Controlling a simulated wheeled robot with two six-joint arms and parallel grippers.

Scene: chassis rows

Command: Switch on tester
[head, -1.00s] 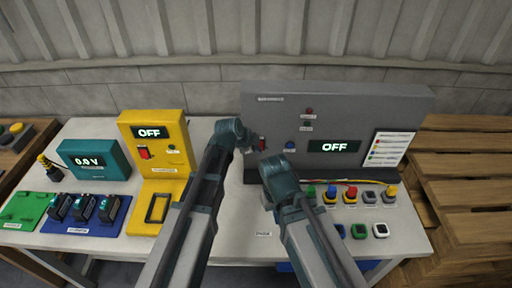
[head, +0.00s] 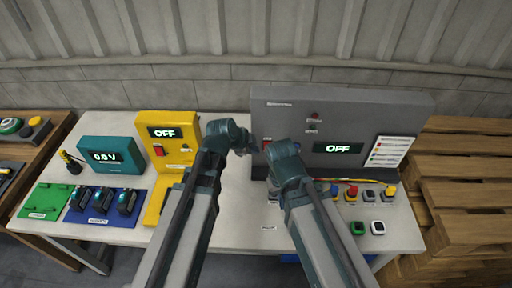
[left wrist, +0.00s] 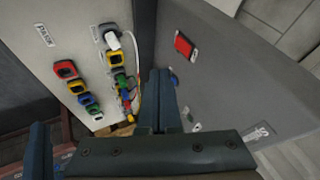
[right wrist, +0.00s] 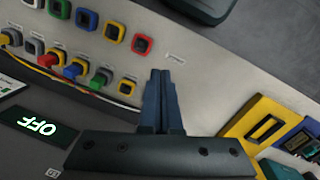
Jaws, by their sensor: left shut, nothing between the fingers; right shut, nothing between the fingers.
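The tester appears to be the large grey panel (head: 385,110), with an OFF display (head: 338,148), at the back right of the table; its label is too small to read. Its red switch (left wrist: 185,45) shows clearly in the left wrist view, on the panel's front. My left gripper (head: 247,143) is shut and empty, beside the panel's left edge, apart from the red switch as seen in the left wrist view. My right gripper (head: 281,148) is shut and empty in front of the panel's left part; its fingertips are mostly hidden by its own body in the head view.
A yellow unit (head: 190,130) with its own OFF display and red switch stands left of my left arm. Blue (head: 130,218) and green plates lie in front. Several coloured connectors (head: 352,192) and a cable lie below the panel.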

